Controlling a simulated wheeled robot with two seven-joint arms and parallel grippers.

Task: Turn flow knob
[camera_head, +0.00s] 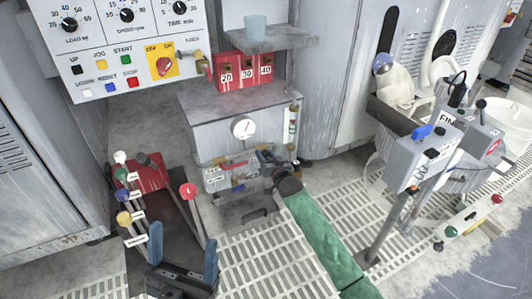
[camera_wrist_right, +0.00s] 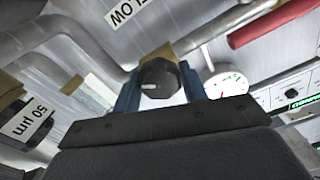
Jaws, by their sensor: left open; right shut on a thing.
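The flow knob (camera_wrist_right: 160,78) is a dark, faceted knob with a pale pointer mark in the right wrist view. A plate reading FLOW (camera_wrist_right: 124,11) is near it. My right gripper (camera_wrist_right: 160,88) has its blue fingers on both sides of the knob and is shut on it. In the head view my right gripper (camera_head: 268,158) is at the right front of the grey cabinet, below the white gauge, and the knob is hidden there. My left gripper (camera_head: 183,256) is open and empty, low in front of the lever rack.
The grey cabinet (camera_head: 215,130) carries a white dial gauge (camera_head: 243,127) and a red block numbered 20, 30, 40 (camera_head: 243,71). A red-handled lever (camera_head: 188,190) stands near my left gripper. Pipes and a red bar (camera_wrist_right: 275,22) are close to my right gripper.

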